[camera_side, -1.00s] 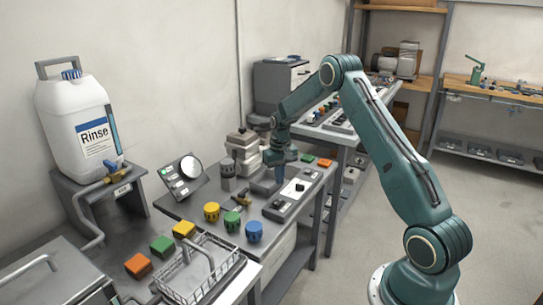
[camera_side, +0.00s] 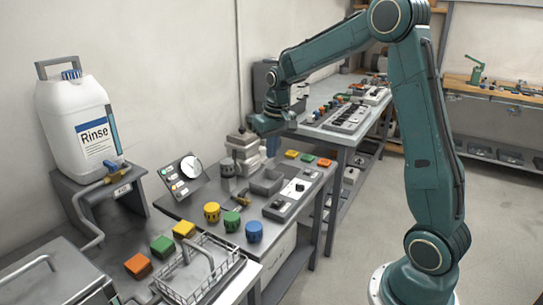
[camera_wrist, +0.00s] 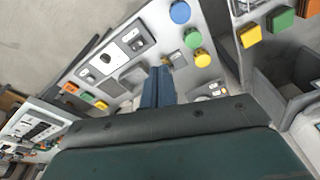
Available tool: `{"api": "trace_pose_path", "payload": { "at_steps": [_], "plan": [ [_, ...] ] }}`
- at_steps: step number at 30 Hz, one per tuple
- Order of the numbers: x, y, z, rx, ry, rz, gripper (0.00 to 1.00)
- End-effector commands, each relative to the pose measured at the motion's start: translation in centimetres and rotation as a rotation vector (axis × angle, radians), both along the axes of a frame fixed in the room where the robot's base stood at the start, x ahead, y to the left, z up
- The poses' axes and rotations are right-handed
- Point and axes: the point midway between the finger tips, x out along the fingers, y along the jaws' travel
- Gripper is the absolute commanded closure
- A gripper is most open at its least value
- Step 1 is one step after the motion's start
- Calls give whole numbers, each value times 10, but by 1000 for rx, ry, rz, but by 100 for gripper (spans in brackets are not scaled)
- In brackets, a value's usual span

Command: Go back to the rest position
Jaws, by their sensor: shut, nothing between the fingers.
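My gripper (camera_side: 268,125) is up in the air above the back of the grey workbench (camera_side: 180,208), in front of the wall. In the wrist view its blue-grey fingers (camera_wrist: 158,86) are together, with nothing seen between them.
Yellow, green and blue round knobs (camera_side: 254,231) stand along the bench. A switch panel (camera_side: 291,195), a gauge panel (camera_side: 181,175) and stacked grey blocks (camera_side: 243,150) are nearby. A wire basket (camera_side: 197,268) and a Rinse jug (camera_side: 75,125) are at the left. Air around the gripper is clear.

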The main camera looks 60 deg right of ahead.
Motion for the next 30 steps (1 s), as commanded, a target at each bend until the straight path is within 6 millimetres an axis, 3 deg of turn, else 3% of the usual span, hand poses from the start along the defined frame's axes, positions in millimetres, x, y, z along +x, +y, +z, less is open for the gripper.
{"api": "trace_pose_path", "payload": {
  "at_steps": [6, 15, 30],
  "plan": [
    [-30, 38, 40, -18, -52, 57, 100],
    [-79, 82, 78, -37, -121, 131, 100],
    [-174, 138, 102, -55, -235, 254, 100]
  ]
}}
